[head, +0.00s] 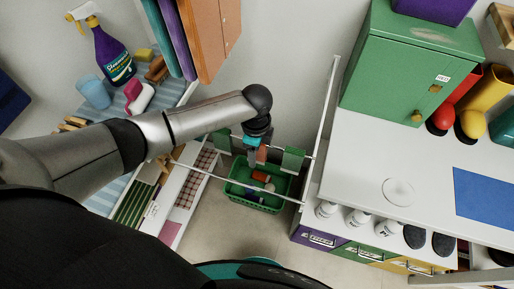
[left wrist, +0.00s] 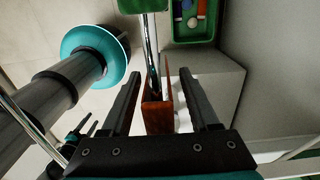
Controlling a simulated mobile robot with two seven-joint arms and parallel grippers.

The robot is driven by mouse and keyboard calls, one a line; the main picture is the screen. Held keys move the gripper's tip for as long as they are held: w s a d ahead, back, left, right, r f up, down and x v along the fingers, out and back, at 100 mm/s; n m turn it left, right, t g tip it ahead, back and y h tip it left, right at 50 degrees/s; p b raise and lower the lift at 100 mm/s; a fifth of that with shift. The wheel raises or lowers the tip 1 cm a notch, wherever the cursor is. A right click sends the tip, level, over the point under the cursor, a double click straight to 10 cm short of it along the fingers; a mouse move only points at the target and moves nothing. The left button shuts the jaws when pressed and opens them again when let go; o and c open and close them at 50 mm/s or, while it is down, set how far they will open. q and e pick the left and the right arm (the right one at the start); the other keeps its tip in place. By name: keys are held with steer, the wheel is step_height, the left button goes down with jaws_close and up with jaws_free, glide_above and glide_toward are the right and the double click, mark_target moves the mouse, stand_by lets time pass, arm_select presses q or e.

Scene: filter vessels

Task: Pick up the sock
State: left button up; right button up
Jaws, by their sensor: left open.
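A reddish-brown cloth, which looks like the sock (head: 262,154), hangs over a thin metal rail beside the wall. In the left wrist view the sock (left wrist: 157,115) lies between my two fingers, seen from above along its fold. My left gripper (head: 256,142) is at the rail, pointing down over it. In the left wrist view the left gripper (left wrist: 160,74) is open, with a gap on both sides of the cloth. The lower part of the sock is partly hidden. What looks like my right gripper (left wrist: 84,130) shows small at the lower left, its jaws unclear.
Green cloths hang on the rail (head: 304,203) on both sides, one at the left (head: 222,141) and one at the right (head: 293,160). A green basket (head: 251,203) with small items stands on the floor below. A white counter (head: 345,170) stands to the right, shelves to the left.

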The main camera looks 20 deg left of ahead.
arm_select(q)
jaws_close()
stand_by(0.4)
steer(key=shift+r, duration=0.1)
